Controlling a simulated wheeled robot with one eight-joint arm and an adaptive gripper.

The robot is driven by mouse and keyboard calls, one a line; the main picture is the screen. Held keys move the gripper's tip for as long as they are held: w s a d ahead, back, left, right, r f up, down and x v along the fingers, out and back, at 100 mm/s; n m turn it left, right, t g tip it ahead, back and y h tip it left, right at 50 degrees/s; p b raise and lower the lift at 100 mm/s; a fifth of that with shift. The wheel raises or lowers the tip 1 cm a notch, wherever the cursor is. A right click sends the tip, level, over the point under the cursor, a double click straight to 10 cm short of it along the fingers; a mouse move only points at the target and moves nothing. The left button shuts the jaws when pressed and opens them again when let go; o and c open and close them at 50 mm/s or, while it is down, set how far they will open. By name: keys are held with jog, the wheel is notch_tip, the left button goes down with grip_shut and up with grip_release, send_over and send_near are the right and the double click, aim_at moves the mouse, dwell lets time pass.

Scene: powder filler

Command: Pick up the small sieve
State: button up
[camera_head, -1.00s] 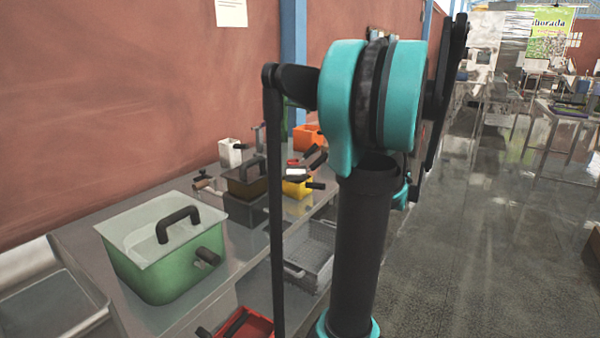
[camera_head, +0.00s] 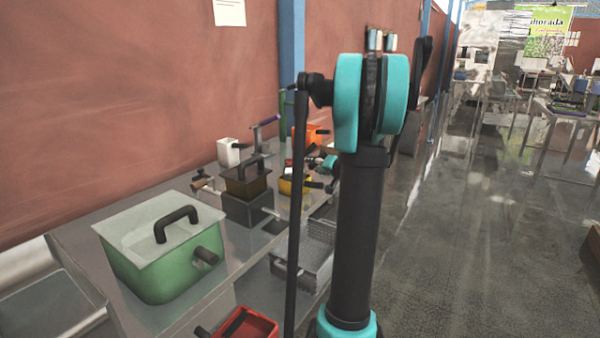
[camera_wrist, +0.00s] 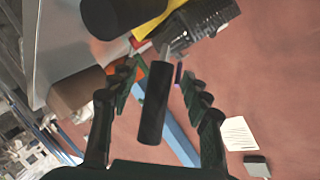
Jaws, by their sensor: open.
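In the wrist view, a dark mesh piece (camera_wrist: 203,24), which looks like the small sieve, is at the top, partly cut off by the frame edge. A thin metal rod seems to run from it to a black handle (camera_wrist: 153,102). This handle appears between the two green-tipped fingers of my gripper (camera_wrist: 159,70), which are apart. I cannot tell how far the handle is from them in depth. In the head view, my arm's end reaches toward the clutter by the yellow container (camera_head: 291,186), and my arm hides much of that spot. The sieve is not clear there.
The bench also holds a green bin (camera_head: 165,265) with a lid, a brown handled box (camera_head: 247,180), a white container (camera_head: 229,151), an orange container (camera_head: 318,134) and a grey mesh basket (camera_head: 318,250). A red box (camera_head: 250,325) is at the front. The wall (camera_head: 120,90) stands behind.

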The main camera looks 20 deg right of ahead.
jog(key=shift+x, duration=0.9)
grip_shut()
jog(key=shift+r, duration=0.15)
notch_tip(320, 180, up, 20)
dwell(0.4)
jog(key=shift+f, duration=9.1)
